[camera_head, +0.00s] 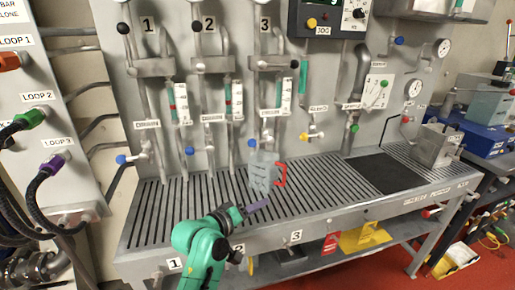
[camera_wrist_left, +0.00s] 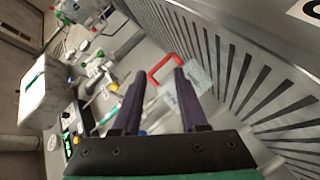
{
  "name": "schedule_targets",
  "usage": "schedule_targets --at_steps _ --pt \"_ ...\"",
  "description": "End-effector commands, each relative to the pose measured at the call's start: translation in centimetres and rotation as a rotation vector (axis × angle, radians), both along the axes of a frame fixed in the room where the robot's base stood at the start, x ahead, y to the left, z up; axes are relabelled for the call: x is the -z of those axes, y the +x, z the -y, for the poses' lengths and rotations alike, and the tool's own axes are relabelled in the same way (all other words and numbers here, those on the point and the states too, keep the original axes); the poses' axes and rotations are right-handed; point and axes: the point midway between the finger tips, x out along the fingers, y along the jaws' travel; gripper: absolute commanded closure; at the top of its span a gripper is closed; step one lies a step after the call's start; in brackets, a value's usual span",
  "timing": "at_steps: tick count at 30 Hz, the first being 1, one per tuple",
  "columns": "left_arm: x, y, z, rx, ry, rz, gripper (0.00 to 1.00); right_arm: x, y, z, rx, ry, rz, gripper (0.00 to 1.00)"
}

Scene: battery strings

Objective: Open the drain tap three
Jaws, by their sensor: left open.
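The wall panel carries columns marked 1, 2 and 3; a blue-knobbed tap (camera_head: 252,143) sits low under column 3. The bench front edge also bears a 3 label (camera_head: 296,236), with a small fitting beside it. I cannot tell from the small lettering which one is drain tap three. My left gripper (camera_head: 258,206) is over the slotted bench near its front edge, below and apart from the blue-knobbed tap. Its two purple fingers are spread and empty in the left wrist view (camera_wrist_left: 157,88). My right gripper is in neither view.
A clear jug (camera_head: 262,172) with a red handle (camera_head: 281,175) stands on the slotted bench (camera_head: 315,186), just beyond my left gripper; the handle shows between the fingers in the wrist view (camera_wrist_left: 163,68). A black mat (camera_head: 382,173) lies to the right. Yellow and red items hang below.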

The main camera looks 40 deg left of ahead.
Motion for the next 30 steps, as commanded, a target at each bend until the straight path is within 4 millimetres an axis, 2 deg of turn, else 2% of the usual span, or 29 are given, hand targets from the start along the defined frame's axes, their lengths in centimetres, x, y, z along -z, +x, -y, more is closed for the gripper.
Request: schedule_targets --at_steps 1,3,6,7,11,16,20,21,22,30 --pt "-2.4 0.2 -1.7 -0.06 -0.089 0.099 0.57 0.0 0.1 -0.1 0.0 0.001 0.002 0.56" --pt "-5.7 -0.1 -4.0 -0.137 -0.22 0.242 0.57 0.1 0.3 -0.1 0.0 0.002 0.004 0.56" --pt "-9.1 -1.1 -6.6 -0.206 -0.362 0.397 0.57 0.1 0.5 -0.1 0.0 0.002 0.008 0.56" --pt "-9.6 -1.3 -7.1 -0.218 -0.39 0.426 0.57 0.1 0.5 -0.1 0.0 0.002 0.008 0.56" --pt "-9.9 -1.1 -7.6 -0.222 -0.422 0.462 0.57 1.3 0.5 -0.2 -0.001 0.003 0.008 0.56" --pt "-9.3 0.6 -7.7 -0.212 -0.415 0.463 0.57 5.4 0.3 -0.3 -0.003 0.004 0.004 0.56" --pt "-9.5 1.4 -8.1 -0.225 -0.416 0.464 0.57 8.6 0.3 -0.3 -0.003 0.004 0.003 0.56" --pt "-11.0 2.8 -8.3 -0.225 -0.42 0.455 0.57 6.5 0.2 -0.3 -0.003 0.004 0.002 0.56" --pt "-11.3 3.6 -8.4 -0.225 -0.42 0.453 0.57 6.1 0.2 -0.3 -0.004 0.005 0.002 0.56" --pt "-12.1 10.4 -9.6 -0.225 -0.415 0.452 0.57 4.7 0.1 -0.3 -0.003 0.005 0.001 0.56"
